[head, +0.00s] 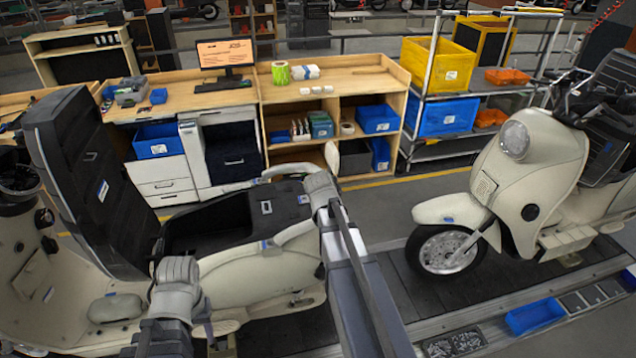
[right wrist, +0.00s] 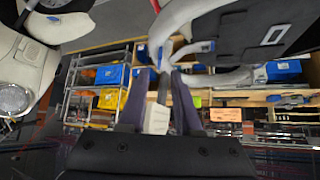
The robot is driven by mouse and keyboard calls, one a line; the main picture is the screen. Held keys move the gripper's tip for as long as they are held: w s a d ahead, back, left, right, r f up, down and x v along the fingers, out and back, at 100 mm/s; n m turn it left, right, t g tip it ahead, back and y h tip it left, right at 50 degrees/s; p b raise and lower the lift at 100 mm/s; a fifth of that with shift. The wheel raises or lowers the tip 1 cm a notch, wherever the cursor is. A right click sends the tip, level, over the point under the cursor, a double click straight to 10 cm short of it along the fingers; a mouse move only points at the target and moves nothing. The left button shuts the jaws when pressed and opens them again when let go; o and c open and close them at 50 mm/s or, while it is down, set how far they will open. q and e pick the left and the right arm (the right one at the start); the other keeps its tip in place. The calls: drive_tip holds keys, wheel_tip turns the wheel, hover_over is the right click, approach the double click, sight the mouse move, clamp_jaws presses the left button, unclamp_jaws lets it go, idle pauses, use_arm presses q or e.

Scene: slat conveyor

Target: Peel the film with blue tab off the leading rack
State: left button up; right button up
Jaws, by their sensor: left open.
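The left scooter (head: 262,275) has its seat (head: 85,175) raised. Pale rack rails (head: 290,236) run around its dark rear deck, and a small blue tab (head: 265,245) shows on the near rail. In the right wrist view a pale rail with a blue tab (right wrist: 196,47) lies beyond the fingers. My right gripper (right wrist: 159,76) has its fingers apart, near the rack; a pale block shows between them, and I cannot tell what it is. My left gripper (head: 207,322) is open, low in front of the scooter's side and apart from the rack, its fingers partly hidden.
A second cream scooter (head: 540,170) stands at right on the slat conveyor (head: 400,290). A blue tray (head: 535,316) and small parts trays lie along the near edge. Behind are a wooden workbench (head: 350,83) and a shelf cart with a yellow bin (head: 437,65).

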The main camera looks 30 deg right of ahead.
drive_tip(key=shift+f, duration=0.1)
drive_tip(key=b+x, duration=0.6)
drive_tip(key=x, duration=0.1)
drive_tip(key=shift+w+d+f, duration=0.15)
drive_tip(key=shift+f, duration=0.1)
drive_tip(key=shift+f+b, duration=0.15)
drive_tip(key=shift+b, duration=0.25)
clamp_jaws()
idle(0.3)
drive_tip(key=shift+f, duration=0.1)
idle(1.1)
